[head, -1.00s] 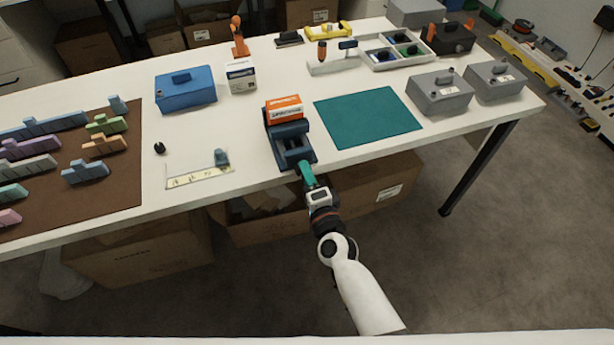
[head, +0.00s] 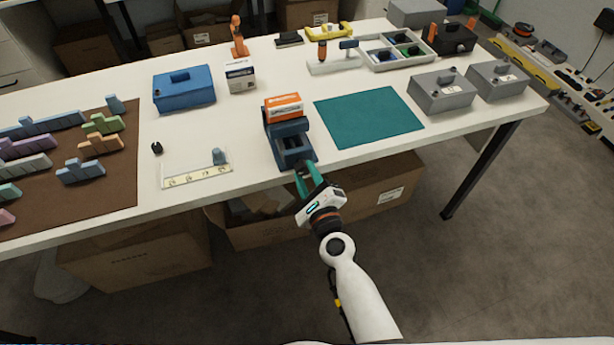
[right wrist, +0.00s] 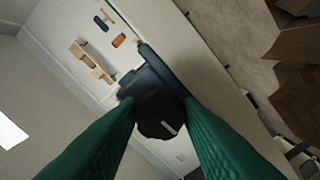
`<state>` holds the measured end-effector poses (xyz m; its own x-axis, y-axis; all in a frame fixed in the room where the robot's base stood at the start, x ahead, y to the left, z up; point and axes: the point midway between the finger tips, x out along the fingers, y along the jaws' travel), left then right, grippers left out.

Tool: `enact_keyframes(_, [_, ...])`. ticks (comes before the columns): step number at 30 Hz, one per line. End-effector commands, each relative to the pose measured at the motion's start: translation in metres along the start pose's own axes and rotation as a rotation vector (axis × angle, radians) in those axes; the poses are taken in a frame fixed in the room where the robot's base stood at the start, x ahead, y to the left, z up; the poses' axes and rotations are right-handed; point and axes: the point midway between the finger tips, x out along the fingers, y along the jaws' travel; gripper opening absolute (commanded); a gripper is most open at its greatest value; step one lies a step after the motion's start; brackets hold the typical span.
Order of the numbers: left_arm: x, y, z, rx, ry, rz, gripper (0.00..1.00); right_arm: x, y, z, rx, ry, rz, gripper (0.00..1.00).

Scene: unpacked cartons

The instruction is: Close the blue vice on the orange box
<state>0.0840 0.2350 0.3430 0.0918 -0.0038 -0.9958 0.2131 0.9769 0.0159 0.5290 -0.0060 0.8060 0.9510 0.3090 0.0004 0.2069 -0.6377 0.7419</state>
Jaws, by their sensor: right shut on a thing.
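The dark blue vice (head: 295,152) stands at the front edge of the table, also in the right wrist view (right wrist: 152,72). The orange box (head: 284,107), with white lettering, sits upright at the vice's far end, its lower part hidden by the vice. Whether both jaws touch it, I cannot tell. My right gripper (head: 308,172) is at the vice's near end. In the right wrist view its green fingers are shut on a round black knob (right wrist: 160,115) with a white mark, at the end of the vice. My left gripper is not in view.
A teal mat (head: 369,117) lies right of the vice. A clear ruled strip (head: 197,179) and a small black part (head: 157,148) lie to its left. A blue toolbox (head: 184,90) and a white carton (head: 240,77) stand behind. Open cartons (head: 345,205) are under the table.

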Motion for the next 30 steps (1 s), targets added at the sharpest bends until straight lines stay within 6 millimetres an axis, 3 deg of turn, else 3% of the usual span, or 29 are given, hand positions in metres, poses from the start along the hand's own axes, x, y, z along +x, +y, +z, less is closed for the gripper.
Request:
enact_keyframes(22, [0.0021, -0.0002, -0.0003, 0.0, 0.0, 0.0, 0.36, -0.0008, -0.0016, 0.0013, 0.087, -0.003, -0.002, 0.11])
enact_keyframes(23, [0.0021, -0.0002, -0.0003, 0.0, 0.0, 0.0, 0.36, -0.0008, -0.0016, 0.0013, 0.087, -0.003, -0.002, 0.37])
enact_keyframes(24, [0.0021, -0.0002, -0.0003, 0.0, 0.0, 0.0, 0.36, -0.0008, -0.0016, 0.0013, 0.086, -0.003, -0.002, 0.43])
enact_keyframes(27, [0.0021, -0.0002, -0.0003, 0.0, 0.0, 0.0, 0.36, -0.0006, -0.0013, 0.0011, 0.086, -0.002, -0.002, 0.55])
enact_keyframes(30, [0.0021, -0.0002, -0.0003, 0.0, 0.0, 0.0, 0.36, -0.0005, -0.001, 0.0007, 0.086, -0.001, -0.001, 0.55])
